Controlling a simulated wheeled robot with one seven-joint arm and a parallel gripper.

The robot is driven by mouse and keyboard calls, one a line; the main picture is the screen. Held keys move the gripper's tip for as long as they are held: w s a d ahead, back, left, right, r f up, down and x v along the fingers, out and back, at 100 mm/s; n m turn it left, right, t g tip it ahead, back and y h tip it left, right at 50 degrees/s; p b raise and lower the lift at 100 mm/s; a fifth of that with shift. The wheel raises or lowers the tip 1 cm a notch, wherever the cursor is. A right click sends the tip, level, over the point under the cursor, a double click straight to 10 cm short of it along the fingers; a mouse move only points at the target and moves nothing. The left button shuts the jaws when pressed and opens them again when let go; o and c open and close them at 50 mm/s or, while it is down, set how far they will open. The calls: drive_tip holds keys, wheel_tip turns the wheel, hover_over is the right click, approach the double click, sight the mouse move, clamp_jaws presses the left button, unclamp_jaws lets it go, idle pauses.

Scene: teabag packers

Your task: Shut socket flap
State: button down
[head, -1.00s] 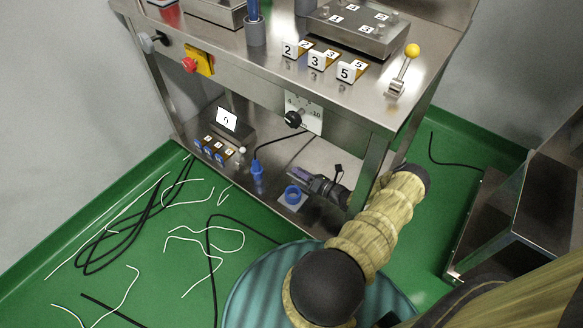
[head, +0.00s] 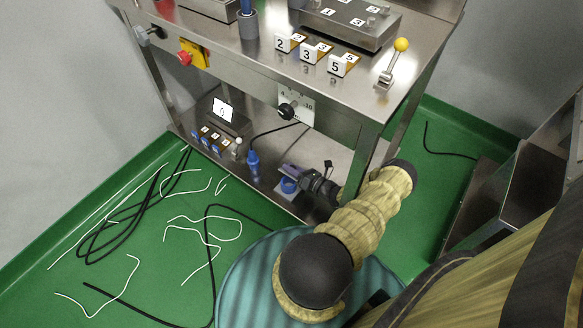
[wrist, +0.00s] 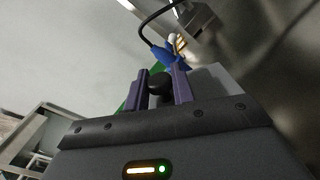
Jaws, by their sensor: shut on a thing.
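The blue socket (head: 288,186) sits low on the shelf near its front edge, partly hidden behind my gripper. My gripper (head: 293,172) is just above it in the head view. In the wrist view, the two purple fingers of my gripper (wrist: 161,88) are shut on a black rounded knob (wrist: 160,82). I cannot tell whether this knob is part of the socket flap, and the flap's angle is hidden. The blue plug (head: 253,160) stands on the shelf left of the socket, with a black cable. It also shows beyond the fingers in the wrist view (wrist: 172,60).
Blue switches (head: 207,140) and a small display (head: 223,110) are left on the shelf. A dial (head: 287,110) is on the panel above. The table leg (head: 356,165) rises close right of my gripper. Loose cables (head: 120,215) lie on the green floor.

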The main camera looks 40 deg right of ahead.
drive_tip(key=c, duration=1.2)
unclamp_jaws()
drive_tip(key=p+v, duration=0.2)
drive_tip(key=v, duration=1)
drive_tip(key=shift+a, duration=0.1)
